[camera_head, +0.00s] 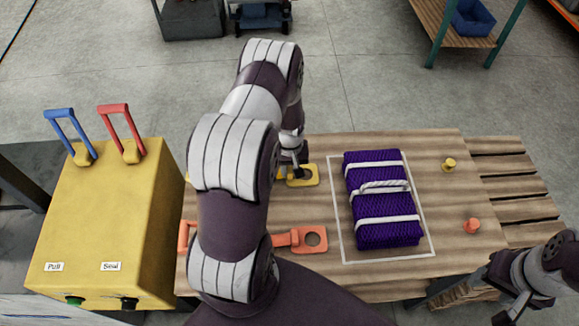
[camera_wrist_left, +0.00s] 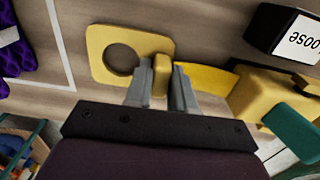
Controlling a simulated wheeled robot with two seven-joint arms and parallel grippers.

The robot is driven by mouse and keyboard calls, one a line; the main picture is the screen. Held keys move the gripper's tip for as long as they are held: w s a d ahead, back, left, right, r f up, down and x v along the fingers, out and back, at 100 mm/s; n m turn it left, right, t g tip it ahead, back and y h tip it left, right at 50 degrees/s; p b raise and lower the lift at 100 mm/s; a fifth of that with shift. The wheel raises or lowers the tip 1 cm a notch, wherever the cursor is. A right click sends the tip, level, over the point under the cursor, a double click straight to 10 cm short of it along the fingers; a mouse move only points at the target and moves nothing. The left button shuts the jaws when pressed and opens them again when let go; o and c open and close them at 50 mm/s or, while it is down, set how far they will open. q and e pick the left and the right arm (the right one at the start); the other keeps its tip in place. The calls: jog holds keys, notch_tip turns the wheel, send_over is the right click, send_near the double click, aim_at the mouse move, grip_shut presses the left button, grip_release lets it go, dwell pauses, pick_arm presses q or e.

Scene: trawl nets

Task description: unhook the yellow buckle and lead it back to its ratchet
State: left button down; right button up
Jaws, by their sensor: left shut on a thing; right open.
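The yellow buckle (camera_wrist_left: 101,57), a flat plate with a round hole, is clear of the yellow peg (camera_head: 449,165). My left gripper (camera_wrist_left: 161,88) is shut on the buckle's narrow neck. In the head view the buckle (camera_head: 303,177) lies left of the purple bundle, partly behind my left arm. In the wrist view a yellow strap (camera_wrist_left: 208,78) runs from it to the yellow ratchet (camera_wrist_left: 262,98) with a green lever (camera_wrist_left: 293,125). My arm hides the ratchet in the head view. My right gripper (camera_head: 507,311) is open and empty at the lower right.
A purple net bundle (camera_head: 370,178) with white bands lies inside a white outline. An orange buckle (camera_head: 288,238) lies nearer the front; an orange peg (camera_head: 472,226) stands at right. A yellow box (camera_head: 102,225) with two levers stands left. A black labelled block (camera_wrist_left: 270,25) is near the ratchet.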

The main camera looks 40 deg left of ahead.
pick_arm(q)
jog(key=c, duration=0.9)
grip_release()
jog(key=shift+r, duration=0.1)
